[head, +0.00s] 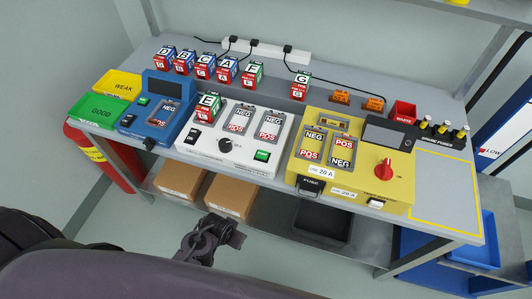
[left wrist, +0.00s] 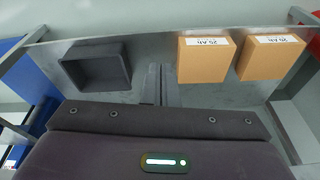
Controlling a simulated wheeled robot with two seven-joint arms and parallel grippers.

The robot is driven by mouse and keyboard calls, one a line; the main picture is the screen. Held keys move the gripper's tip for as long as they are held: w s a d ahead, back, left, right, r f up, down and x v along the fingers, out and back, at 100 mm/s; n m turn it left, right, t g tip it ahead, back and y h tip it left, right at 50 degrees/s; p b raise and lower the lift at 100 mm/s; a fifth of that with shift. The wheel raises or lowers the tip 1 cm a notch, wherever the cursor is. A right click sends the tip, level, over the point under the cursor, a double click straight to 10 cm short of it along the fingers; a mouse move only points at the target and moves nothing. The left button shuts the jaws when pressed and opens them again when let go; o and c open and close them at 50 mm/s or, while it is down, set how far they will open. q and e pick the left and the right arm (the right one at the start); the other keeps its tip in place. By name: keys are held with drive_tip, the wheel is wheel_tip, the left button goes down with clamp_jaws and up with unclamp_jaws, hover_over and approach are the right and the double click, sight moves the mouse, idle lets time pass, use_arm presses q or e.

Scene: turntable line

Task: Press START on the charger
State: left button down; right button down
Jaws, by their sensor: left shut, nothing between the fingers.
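My left gripper (head: 212,232) is in front of the bench, below the top and clear of the device. In the left wrist view its narrow fingers (left wrist: 160,82) are together with nothing between them. The right gripper is not in view.
A blue device (head: 160,112) stands left of the white one, a yellow device (head: 352,155) right of it. Cardboard boxes (head: 181,181) and a black bin (head: 323,222) are on the lower shelf.

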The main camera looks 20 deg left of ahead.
use_arm(q)
drive_tip(key=w+d+r+m+t, duration=0.15)
drive_tip(key=w+r, duration=0.35)
drive_tip(key=r, duration=0.5)
drive_tip(key=w+d+r+m+t, duration=0.15)
drive_tip(key=w+r, duration=0.25)
drive_tip(key=r, duration=0.6)
wheel_tip(320, 180, up, 11)
drive_tip(key=m+h, duration=0.8)
drive_tip(key=m, duration=0.7)
hover_over(258, 155)
drive_tip(key=shift+r+g, duration=0.15)
drive_tip(key=shift+g, duration=0.15)
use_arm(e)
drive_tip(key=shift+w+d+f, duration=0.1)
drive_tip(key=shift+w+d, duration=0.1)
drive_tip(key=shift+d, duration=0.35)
use_arm(q)
drive_tip(key=shift+w+y, duration=0.1)
drive_tip(key=shift+y, duration=0.2)
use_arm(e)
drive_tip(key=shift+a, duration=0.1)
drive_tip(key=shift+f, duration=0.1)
